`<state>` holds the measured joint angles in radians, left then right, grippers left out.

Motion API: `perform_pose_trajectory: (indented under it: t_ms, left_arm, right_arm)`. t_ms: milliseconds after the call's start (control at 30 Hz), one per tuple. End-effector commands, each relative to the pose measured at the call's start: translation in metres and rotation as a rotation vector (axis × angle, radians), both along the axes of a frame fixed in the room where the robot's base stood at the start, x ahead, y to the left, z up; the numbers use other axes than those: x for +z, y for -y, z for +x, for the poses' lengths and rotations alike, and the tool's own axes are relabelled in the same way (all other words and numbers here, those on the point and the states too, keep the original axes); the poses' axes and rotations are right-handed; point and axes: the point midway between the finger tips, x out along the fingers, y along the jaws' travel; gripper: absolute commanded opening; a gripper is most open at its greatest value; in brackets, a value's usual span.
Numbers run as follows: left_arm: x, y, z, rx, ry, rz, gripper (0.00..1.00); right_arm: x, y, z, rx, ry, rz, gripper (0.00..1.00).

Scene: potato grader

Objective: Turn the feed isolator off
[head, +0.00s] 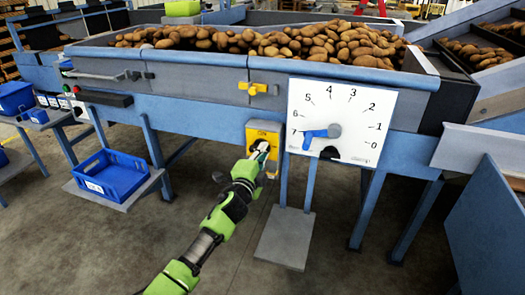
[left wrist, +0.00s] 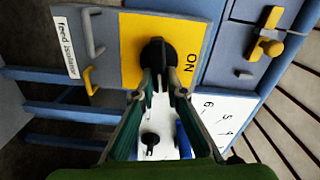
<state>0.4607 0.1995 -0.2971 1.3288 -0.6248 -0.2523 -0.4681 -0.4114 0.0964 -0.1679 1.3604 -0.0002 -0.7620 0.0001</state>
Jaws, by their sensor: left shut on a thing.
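The feed isolator is a yellow plate (head: 263,132) on the blue machine frame, left of the white dial board. My left gripper (head: 262,150) reaches up to the plate from below. In the left wrist view, the fingertips of the gripper (left wrist: 159,84) are shut on the black knob, one on each side. The fingers hide part of the knob, so its exact angle is hard to tell.
A white dial board (head: 345,95) with a blue pointer (head: 315,137) near 7 sits just right of the isolator. A yellow latch (head: 258,89) is above. A blue crate (head: 110,175) stands on a shelf at left. Potatoes (head: 270,42) fill the hopper.

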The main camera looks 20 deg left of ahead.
Motion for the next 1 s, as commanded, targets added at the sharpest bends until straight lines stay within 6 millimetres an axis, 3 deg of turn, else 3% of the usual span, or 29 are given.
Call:
perform_pose_trajectory:
  t_ms: [400, 933, 967, 1000]
  left_arm:
    - [-0.0037, 0.0009, -0.0001, -0.001, 0.005, 0.179, 0.0]
    - [-0.0044, 0.0008, -0.0002, -0.001, 0.006, 0.204, 0.0]
    - [-0.0044, 0.0008, -0.0002, -0.001, 0.006, 0.204, 0.18]
    - [-0.0044, 0.0008, -0.0002, -0.001, 0.006, 0.204, 0.28]
  right_arm:
    - [-0.0021, 0.0004, -0.0019, 0.001, 0.0, 0.0, 0.4]
    - [-0.0022, 0.0003, -0.0001, 0.001, 0.003, 0.0, 0.4]
    - [-0.0022, 0.0003, -0.0001, 0.001, 0.002, 0.0, 0.4]
    - [-0.0022, 0.0002, -0.0002, 0.001, 0.002, 0.0, 0.4]
